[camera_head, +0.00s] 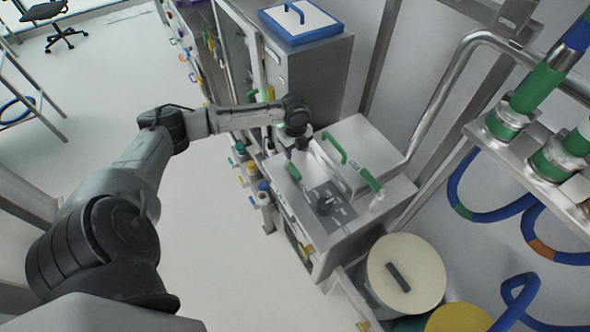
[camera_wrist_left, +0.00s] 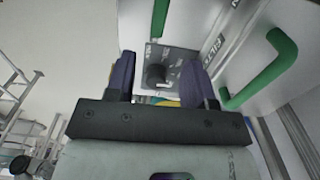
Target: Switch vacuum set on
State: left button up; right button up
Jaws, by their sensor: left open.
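The vacuum switch appears to be the black round knob (camera_head: 325,204) on a grey labelled panel (camera_head: 338,216) on top of the steel cabinet. The knob also shows in the left wrist view (camera_wrist_left: 156,74), between the two finger pads in the picture. My left gripper (camera_head: 294,150) is open and empty, above the far part of the cabinet top. The knob lies apart from it, nearer the camera. The label text and the knob's setting are too small to read. My right gripper is not in view.
A steel pipe (camera_head: 440,95) rises behind the cabinet. A blue-rimmed lid (camera_head: 301,20) sits on the farther cabinet. A round cream lid (camera_head: 418,272) is nearer, at lower right.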

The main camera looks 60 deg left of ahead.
aim_at(295, 170)
pick_arm(q)
notch_tip(295, 170, down, 12)
jog(key=shift+f+b, duration=0.15)
jog(key=shift+b, duration=0.2)
jog(key=shift+c, duration=0.4)
grip_shut()
dwell(0.3)
